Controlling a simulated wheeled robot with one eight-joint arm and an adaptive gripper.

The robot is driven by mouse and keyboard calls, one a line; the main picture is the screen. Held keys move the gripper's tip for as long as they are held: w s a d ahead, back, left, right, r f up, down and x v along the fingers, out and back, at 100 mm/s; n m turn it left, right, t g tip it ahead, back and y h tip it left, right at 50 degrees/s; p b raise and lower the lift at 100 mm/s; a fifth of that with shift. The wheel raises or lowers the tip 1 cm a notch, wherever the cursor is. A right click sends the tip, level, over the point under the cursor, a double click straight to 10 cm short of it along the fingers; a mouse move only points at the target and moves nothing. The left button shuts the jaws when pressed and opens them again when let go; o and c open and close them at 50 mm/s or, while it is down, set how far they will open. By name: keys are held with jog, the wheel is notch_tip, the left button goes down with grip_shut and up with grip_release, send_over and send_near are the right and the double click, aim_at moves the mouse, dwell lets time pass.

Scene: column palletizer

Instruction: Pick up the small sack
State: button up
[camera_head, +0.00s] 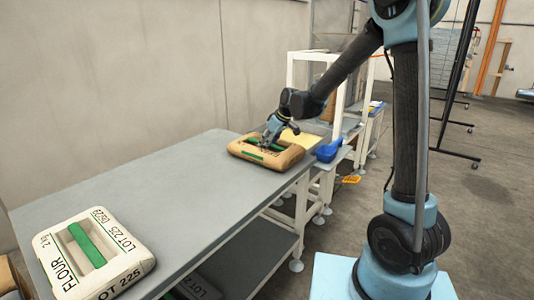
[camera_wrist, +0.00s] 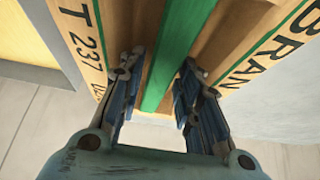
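A tan sack (camera_head: 252,150) marked BRAN, with a green strip across its recessed middle, lies at the far end of the grey table. A white sack (camera_head: 128,262) marked FLOUR, with a green strip, lies at the near left. My gripper (camera_head: 268,141) is at the middle of the tan sack. In the wrist view, my gripper (camera_wrist: 160,72) has its fingers apart, one on each side of the green strip (camera_wrist: 172,55), with gaps showing. The tan sack (camera_wrist: 275,65) fills the upper part of that view. Part of its recess is hidden by the fingers.
The grey table (camera_head: 190,180) has clear space between the sacks. Beyond its far end are a yellow sheet (camera_head: 306,140), a blue bin (camera_head: 328,150) and a white frame (camera_head: 291,72). A wall (camera_head: 110,80) runs along the left.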

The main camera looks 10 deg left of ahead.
jog(key=shift+f, duration=0.25)
dwell(0.4)
grip_shut()
